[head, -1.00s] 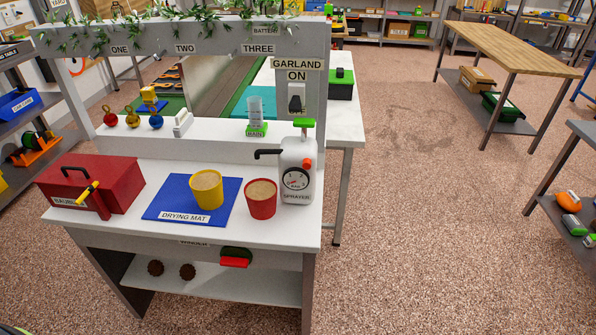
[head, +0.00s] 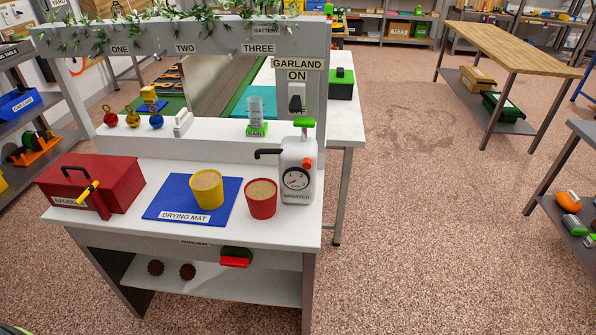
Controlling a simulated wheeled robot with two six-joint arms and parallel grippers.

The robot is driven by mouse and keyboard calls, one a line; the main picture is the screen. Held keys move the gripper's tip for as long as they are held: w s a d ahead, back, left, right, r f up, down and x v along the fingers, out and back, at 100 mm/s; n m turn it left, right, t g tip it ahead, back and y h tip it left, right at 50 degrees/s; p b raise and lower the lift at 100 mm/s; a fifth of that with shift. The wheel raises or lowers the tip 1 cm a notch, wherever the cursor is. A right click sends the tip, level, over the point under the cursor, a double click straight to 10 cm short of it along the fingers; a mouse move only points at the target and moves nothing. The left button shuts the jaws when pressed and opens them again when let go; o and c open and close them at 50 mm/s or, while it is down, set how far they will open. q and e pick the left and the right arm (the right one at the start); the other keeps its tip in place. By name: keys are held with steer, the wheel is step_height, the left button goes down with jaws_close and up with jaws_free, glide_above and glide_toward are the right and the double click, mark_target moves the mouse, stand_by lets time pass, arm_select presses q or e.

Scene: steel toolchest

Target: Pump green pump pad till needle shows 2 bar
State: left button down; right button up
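The white sprayer (head: 297,160) stands upright at the right end of the white bench. Its green pump pad (head: 304,123) sits on top. A round gauge (head: 296,179) with a needle is on its front; the reading is too small to tell. A black spout points left from the sprayer, and a small red part (head: 307,163) is on its right side. Neither of my grippers is in view.
A red bucket (head: 261,204) stands just left of the sprayer. A yellow bucket (head: 208,193) stands on the blue drying mat (head: 160,204). A red toolbox (head: 110,178) is at the bench's left end. A switch (head: 296,97) is on the post behind. Floor to the right is open.

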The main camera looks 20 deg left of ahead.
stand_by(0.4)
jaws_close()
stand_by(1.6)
